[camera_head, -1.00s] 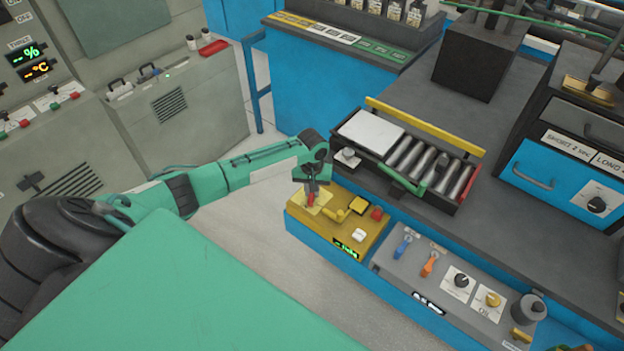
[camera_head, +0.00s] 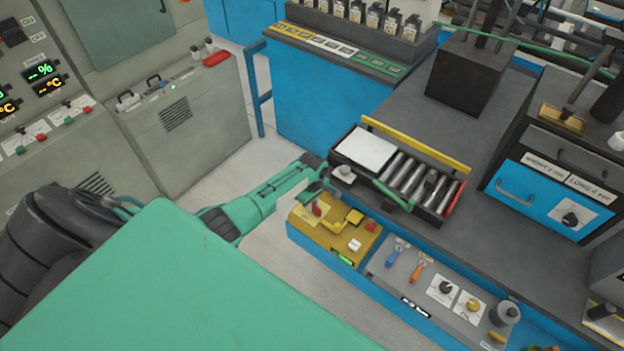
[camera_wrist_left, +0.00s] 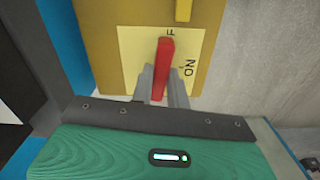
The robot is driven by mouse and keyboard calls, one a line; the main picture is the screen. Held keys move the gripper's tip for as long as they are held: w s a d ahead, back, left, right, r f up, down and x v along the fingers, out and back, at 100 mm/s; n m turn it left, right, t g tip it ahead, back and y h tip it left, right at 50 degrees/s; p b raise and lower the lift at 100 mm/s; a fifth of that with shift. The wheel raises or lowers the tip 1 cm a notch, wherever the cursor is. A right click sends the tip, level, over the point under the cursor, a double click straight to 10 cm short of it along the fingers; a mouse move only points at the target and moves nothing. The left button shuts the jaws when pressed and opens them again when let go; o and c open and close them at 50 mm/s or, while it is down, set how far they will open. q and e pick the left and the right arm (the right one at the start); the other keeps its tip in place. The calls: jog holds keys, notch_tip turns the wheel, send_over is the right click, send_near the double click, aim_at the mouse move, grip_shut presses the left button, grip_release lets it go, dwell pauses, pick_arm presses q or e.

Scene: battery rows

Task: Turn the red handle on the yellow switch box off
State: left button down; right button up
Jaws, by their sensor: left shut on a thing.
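The yellow switch box (camera_head: 335,232) sits on the blue bench's front edge in the head view. Its red handle (camera_head: 316,209) stands at the left end, over a pale label plate. In the left wrist view the red handle (camera_wrist_left: 164,60) points up the picture and hides part of a word ending in "F". The word "ON" shows to its right. My left gripper (camera_head: 321,193) reaches the handle from behind. In the left wrist view its fingers (camera_wrist_left: 161,88) lie on both sides of the handle's lower part, shut on it. My right gripper is not in view.
A roller tray (camera_head: 410,175) with a white plate lies just behind the box. A grey panel (camera_head: 430,290) with blue and orange levers and knobs is to its right. The box also carries a yellow lever, a red button and a white button. Grey floor is open to the left.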

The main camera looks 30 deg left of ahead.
pick_arm(q)
jog(key=shift+r+n+p, duration=0.1)
jog(key=shift+n+p, duration=0.35)
jog(key=shift+n, duration=0.35)
jog(key=shift+a, duration=0.1)
jog(key=c, duration=1.4)
grip_release()
jog(key=shift+o, duration=0.2)
notch_tip(320, 180, up, 14)
jog(key=b, duration=0.2)
